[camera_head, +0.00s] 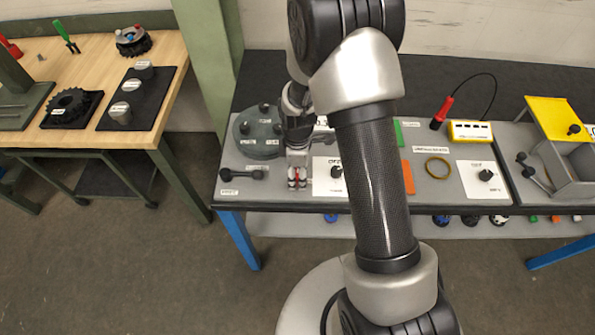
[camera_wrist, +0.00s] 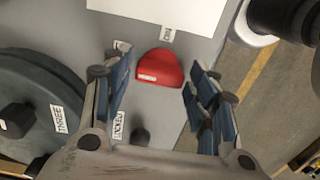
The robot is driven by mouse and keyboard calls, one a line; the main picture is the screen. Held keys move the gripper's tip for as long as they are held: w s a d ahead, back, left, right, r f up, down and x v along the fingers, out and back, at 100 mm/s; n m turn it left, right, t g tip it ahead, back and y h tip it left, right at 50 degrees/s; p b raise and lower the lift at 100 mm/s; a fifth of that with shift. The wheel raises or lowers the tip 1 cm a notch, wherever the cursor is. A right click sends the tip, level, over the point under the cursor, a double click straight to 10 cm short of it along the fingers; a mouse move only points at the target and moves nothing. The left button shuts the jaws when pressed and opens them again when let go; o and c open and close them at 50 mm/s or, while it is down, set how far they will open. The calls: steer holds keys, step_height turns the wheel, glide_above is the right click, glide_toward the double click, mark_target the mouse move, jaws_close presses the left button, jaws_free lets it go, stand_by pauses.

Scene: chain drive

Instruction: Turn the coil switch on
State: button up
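My gripper (camera_head: 297,181) is over the left part of the bench, low near its front edge. In the wrist view my gripper (camera_wrist: 155,92) is open, with its blue-padded fingers apart. A red rounded piece (camera_wrist: 160,70) with a small white label lies between and beyond the fingertips; nothing is visibly gripped. A sliver of red (camera_head: 297,178) shows between the fingers in the head view. A small label stands beside the red piece, too small to read surely. I cannot tell for certain whether this red piece is the coil switch, nor its on or off state.
A round grey dial (camera_head: 257,130) is left of my gripper, with a label reading THREE in the wrist view. A white plate with a black knob (camera_head: 337,171) is close on the right. A black-ended lever (camera_head: 242,173) lies left. My arm hides the bench's middle.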

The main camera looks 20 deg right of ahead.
steer(key=c, duration=0.7)
steer(key=shift+m, duration=0.4)
steer(key=m, duration=0.2)
steer(key=shift+m, duration=0.4)
steer(key=m, duration=0.3)
steer(key=shift+m, duration=0.4)
steer(key=m, duration=0.5)
steer(key=shift+b, duration=0.35)
steer(key=m, duration=0.5)
steer(key=shift+m, duration=0.4)
steer(key=o, duration=1)
